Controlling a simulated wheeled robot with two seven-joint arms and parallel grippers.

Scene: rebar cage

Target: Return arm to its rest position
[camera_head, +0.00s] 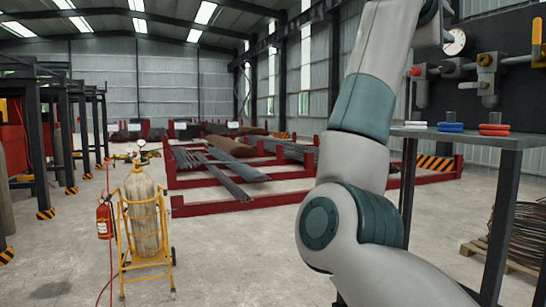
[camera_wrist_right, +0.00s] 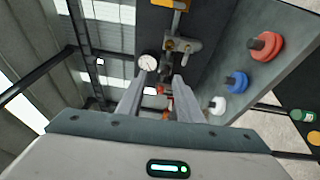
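My right arm rises through the right half of the head view, bent at its elbow, with its upper end cut off by the top edge. In the right wrist view my right gripper (camera_wrist_right: 160,84) has its two fingers apart, with nothing seen held between them. The fingers point towards a dark panel with a round white gauge (camera_wrist_right: 148,63) and a metal valve (camera_wrist_right: 180,45). The gauge (camera_head: 454,42) also shows in the head view, just right of my arm. My left arm and gripper are not in view.
A grey table (camera_head: 470,138) stands right of my arm, bearing white (camera_head: 415,125), blue (camera_head: 450,127) and red (camera_head: 494,131) rings below the piped panel (camera_head: 512,85). A gas cylinder (camera_head: 143,212) on a yellow cart and an extinguisher (camera_head: 104,219) stand left. Floor between is clear.

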